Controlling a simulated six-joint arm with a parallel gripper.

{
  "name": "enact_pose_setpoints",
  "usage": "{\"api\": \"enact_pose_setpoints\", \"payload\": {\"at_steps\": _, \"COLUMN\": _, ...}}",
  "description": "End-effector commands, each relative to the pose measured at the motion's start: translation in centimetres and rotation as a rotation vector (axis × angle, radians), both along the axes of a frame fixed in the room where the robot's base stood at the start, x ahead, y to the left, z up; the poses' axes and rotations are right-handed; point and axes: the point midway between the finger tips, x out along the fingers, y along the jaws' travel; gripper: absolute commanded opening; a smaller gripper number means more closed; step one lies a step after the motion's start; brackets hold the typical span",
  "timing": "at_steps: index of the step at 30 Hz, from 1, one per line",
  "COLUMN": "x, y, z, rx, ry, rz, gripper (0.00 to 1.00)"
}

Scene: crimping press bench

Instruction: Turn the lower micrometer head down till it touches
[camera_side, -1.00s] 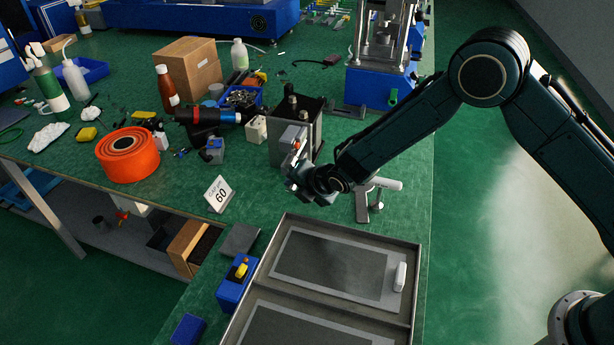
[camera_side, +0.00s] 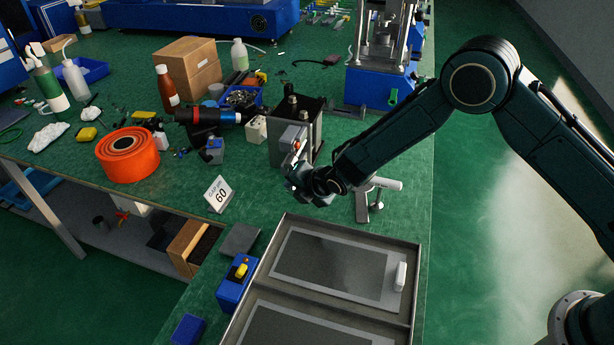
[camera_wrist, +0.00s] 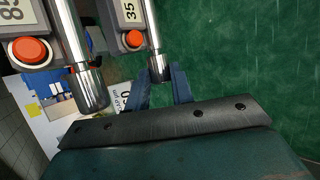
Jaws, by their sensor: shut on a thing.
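In the wrist view two chrome micrometer heads stick out towards me. The one nearer the green surface, which I take as the lower micrometer head (camera_wrist: 158,68), has its end between the blue fingers of my gripper (camera_wrist: 162,86). The fingers are shut on it. The other head (camera_wrist: 87,88) stands to the left, clear of the fingers. In the side view my gripper (camera_side: 297,178) is at the front of the grey press block (camera_side: 300,130), and hides the heads there. The anvil tip that the lower head meets is hidden, so I cannot tell whether it touches.
Each head has a red button (camera_wrist: 133,38) and a number plate (camera_wrist: 130,11) beside it. A card marked 60 (camera_side: 218,194) stands left of my gripper, and a grey tray (camera_side: 413,300) lies in front. A grey stand (camera_side: 362,205) is close on the right.

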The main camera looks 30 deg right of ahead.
Motion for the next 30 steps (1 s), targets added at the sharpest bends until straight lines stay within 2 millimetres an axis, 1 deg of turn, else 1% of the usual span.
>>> {"api": "enact_pose_setpoints", "payload": {"at_steps": 17, "x": -0.19, "y": -0.29, "z": -0.45, "rx": 0.148, "ry": -0.147, "rz": -0.001, "gripper": 0.0}}
{"api": "enact_pose_setpoints", "payload": {"at_steps": 29, "x": -0.21, "y": -0.31, "z": -0.42, "rx": 0.162, "ry": -0.16, "rz": -0.001, "gripper": 0.0}}
{"api": "enact_pose_setpoints", "payload": {"at_steps": 30, "x": -0.21, "y": -0.31, "z": -0.41, "rx": 0.162, "ry": -0.16, "rz": -0.001, "gripper": 0.29}}
